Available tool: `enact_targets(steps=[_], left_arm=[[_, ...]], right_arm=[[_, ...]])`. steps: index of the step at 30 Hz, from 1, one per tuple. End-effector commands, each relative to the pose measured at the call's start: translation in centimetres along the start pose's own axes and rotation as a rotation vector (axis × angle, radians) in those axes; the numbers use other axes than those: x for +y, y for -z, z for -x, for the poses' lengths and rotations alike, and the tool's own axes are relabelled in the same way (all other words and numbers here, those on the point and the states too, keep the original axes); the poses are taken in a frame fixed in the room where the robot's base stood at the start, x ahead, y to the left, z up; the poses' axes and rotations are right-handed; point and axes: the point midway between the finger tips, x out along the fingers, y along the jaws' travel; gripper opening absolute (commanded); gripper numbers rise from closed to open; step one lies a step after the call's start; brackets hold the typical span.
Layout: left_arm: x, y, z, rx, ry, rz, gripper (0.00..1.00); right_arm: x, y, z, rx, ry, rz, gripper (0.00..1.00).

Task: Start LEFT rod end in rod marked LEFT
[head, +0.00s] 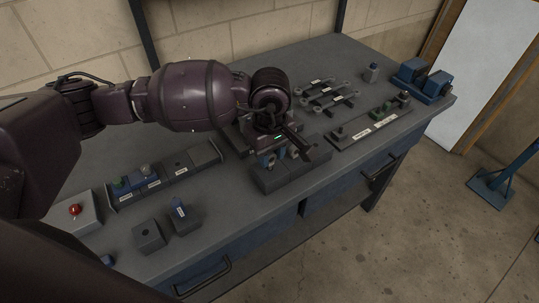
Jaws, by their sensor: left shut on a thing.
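My left gripper (284,148) reaches in from the left and is low over the middle of the bench. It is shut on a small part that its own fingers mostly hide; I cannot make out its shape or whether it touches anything. Just below stands a dark grey block fixture (275,181) with small blue parts (267,159) at its back. Several rods with white labels (325,92) lie in a row behind and to the right of the gripper. The labels are too small to read, so I cannot tell which rod is marked LEFT. My right gripper is out of view.
A labelled tray (371,125) with small parts lies at the right, and a blue fixture (421,82) at the far right corner. A labelled rack (165,178), two dark blocks (149,237) and a red button box (76,212) stand at the left front.

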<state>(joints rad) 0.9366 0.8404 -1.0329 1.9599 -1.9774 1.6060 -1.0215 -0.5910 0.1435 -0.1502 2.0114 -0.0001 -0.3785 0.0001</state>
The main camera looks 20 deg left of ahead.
Motion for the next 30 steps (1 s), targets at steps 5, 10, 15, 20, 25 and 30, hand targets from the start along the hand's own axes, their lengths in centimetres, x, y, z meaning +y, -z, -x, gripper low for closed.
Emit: enact_targets(steps=[5,10,15,20,25,30], left_arm=[[0.0,0.0,1.2,0.001,-0.001,0.0,0.04],[0.0,0.0,2.2,0.002,-0.001,0.0,0.04],[0.0,0.0,3.1,0.002,-0.001,0.0,0.04],[0.0,0.0,3.8,0.0,0.0,0.0,0.04],[0.0,0.0,3.7,-0.001,0.001,0.0,0.04],[0.0,0.0,3.9,0.0,-0.001,0.0,0.04]], right_arm=[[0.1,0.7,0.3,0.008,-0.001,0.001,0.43],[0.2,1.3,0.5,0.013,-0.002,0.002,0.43],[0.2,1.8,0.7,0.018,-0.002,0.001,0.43],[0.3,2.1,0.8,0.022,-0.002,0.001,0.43],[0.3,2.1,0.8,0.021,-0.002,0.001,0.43],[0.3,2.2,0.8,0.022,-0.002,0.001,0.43]])
